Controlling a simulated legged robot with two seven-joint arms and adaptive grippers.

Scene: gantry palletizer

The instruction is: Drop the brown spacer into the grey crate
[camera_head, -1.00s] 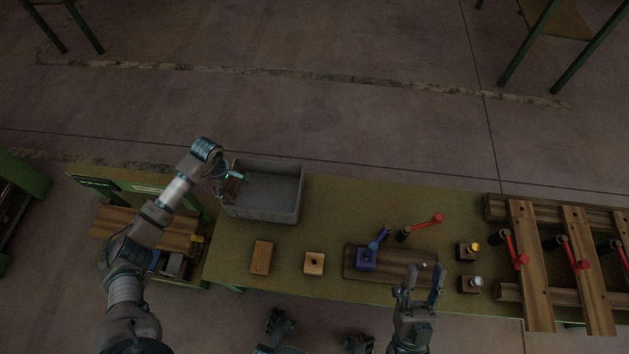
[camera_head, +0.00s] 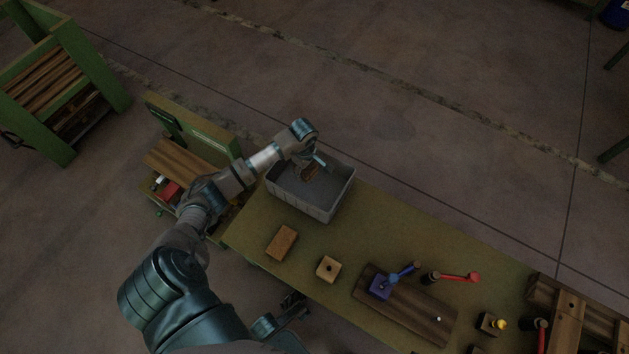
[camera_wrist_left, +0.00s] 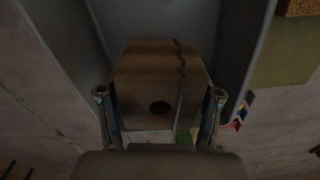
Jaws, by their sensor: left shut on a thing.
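The brown spacer (camera_wrist_left: 158,85) is a wooden block with a dark round hole and a dark jagged line down one side. My left gripper (camera_wrist_left: 160,105) is shut on it, with one finger on each side. In the head view the spacer (camera_head: 311,173) shows as a small brown piece at the left gripper (camera_head: 317,163). The grey crate (camera_head: 305,199) stands at the far left end of the green bench. The gripper and spacer are over the crate's opening; the spacer's exact height above the crate floor cannot be told. My right gripper is out of view.
A brown block (camera_head: 282,242) and a lighter block with a hole (camera_head: 328,268) lie on the bench (camera_head: 250,235) in front of the crate. A wooden board (camera_head: 425,318) with a blue clamp (camera_head: 382,287) lies to the right. A red-handled clamp (camera_head: 458,277) is beyond it.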

